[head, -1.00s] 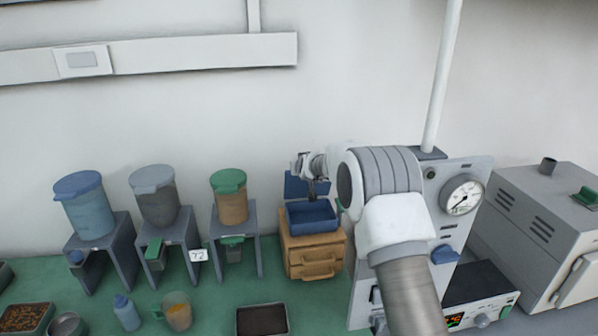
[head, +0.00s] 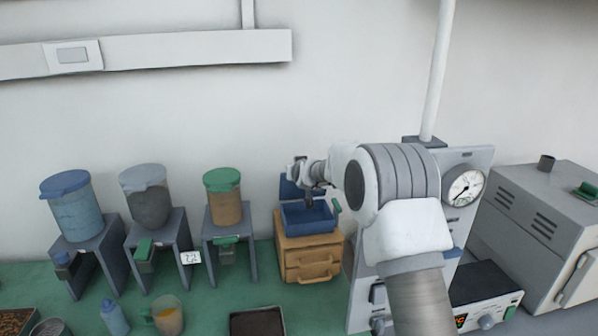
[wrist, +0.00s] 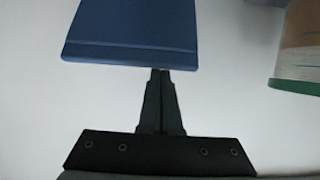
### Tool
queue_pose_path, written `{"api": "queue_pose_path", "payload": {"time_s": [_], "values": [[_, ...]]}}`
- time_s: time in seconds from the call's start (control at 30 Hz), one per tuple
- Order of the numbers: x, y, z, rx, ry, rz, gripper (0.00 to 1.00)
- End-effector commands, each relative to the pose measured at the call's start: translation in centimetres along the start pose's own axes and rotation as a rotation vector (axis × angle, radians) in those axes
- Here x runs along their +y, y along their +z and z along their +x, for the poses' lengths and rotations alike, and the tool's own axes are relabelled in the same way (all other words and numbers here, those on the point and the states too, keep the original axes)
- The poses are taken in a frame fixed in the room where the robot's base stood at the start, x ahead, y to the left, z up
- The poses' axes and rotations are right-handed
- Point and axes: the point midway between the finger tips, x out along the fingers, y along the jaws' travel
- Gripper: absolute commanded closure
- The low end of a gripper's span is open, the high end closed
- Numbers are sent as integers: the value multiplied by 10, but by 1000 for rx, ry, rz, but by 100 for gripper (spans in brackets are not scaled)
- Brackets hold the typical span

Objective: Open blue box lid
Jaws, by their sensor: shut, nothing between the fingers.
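The blue box (head: 306,216) sits on a small wooden drawer cabinet (head: 309,258). Its lid (head: 290,188) stands raised at the back and the box's inside shows. In the wrist view the blue lid (wrist: 135,30) fills the top centre, just beyond the fingertips.
Hoppers on grey stands, such as the green-lidded one (head: 223,198), stand left of the cabinet. A gauge panel (head: 466,188) and a grey furnace (head: 545,230) are on the right. A dark tray (head: 257,324) lies in front on the green bench.

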Motion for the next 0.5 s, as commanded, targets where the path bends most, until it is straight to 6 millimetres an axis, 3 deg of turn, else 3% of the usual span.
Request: {"api": "queue_pose_path", "payload": {"time_s": [0.17, 0.5], "values": [[0, -1, -18, 2, 0, 0, 100], [0, 0, -72, 3, 0, -1, 100]]}}
